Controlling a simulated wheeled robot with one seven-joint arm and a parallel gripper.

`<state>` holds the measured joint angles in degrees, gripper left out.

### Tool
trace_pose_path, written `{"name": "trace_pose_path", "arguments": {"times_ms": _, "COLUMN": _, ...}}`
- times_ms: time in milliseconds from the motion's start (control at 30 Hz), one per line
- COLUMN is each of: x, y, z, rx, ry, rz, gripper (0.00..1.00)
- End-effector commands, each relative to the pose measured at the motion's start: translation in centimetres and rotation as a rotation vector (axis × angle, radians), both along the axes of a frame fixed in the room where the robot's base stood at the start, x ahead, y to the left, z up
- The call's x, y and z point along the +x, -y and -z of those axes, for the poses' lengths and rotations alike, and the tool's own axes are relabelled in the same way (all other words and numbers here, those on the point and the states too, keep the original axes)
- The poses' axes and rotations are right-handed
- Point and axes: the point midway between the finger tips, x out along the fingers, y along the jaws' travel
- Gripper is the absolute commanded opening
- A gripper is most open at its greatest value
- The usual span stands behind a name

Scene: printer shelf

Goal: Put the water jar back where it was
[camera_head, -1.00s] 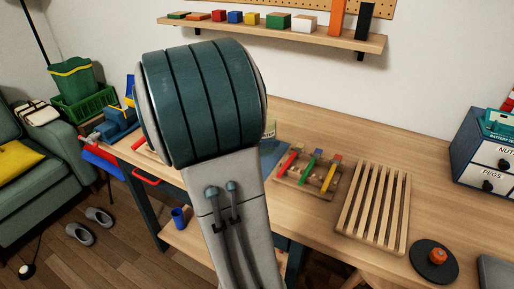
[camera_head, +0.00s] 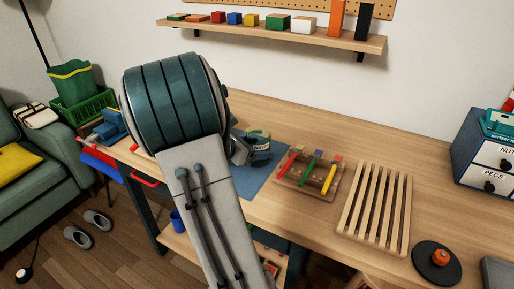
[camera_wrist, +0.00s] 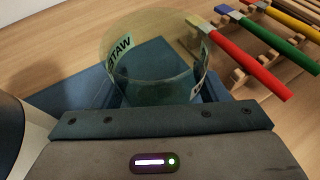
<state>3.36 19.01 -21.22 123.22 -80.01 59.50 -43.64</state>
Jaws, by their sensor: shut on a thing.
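The water jar (camera_head: 257,143) is clear with a "WATER" label, and shows in the head view just right of my arm, over the blue mat (camera_head: 262,172) on the workbench. My gripper (camera_head: 240,151) is at the jar's left side and shut on it. In the wrist view the jar (camera_wrist: 155,60) stands beyond the gripper body, with its round rim facing the camera and the blue mat (camera_wrist: 75,92) around it. I cannot tell whether the jar's base touches the mat.
A wooden rack with red, green and yellow-handled tools (camera_head: 308,175) stands close to the jar's right. A slatted wooden board (camera_head: 375,210) lies further right, then a black disc with an orange knob (camera_head: 435,262). The bench behind is clear. A wall shelf (camera_head: 270,34) holds coloured blocks.

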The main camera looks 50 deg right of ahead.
Motion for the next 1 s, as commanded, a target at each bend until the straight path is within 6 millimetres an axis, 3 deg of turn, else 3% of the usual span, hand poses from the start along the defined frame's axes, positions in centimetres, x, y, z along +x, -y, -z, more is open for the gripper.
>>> {"name": "trace_pose_path", "arguments": {"times_ms": 67, "x": 0.0, "y": 0.0, "z": 0.3, "rx": -0.001, "ry": 0.0, "rz": 0.0, "gripper": 0.31}}
{"name": "trace_pose_path", "arguments": {"times_ms": 100, "x": 0.0, "y": 0.0, "z": 0.3, "rx": 0.0, "ry": 0.0, "rz": 0.0, "gripper": 0.75}}
{"name": "trace_pose_path", "arguments": {"times_ms": 167, "x": 0.0, "y": 0.0, "z": 0.3, "rx": 0.0, "ry": -0.001, "rz": 0.0, "gripper": 0.88}}
{"name": "trace_pose_path", "arguments": {"times_ms": 533, "x": 0.0, "y": -0.1, "z": -0.3, "rx": 0.0, "ry": 0.0, "rz": -0.001, "gripper": 0.88}}
{"name": "trace_pose_path", "arguments": {"times_ms": 1000, "x": 1.7, "y": -8.5, "z": -3.8, "rx": 0.001, "ry": 0.001, "rz": -0.005, "gripper": 0.88}}
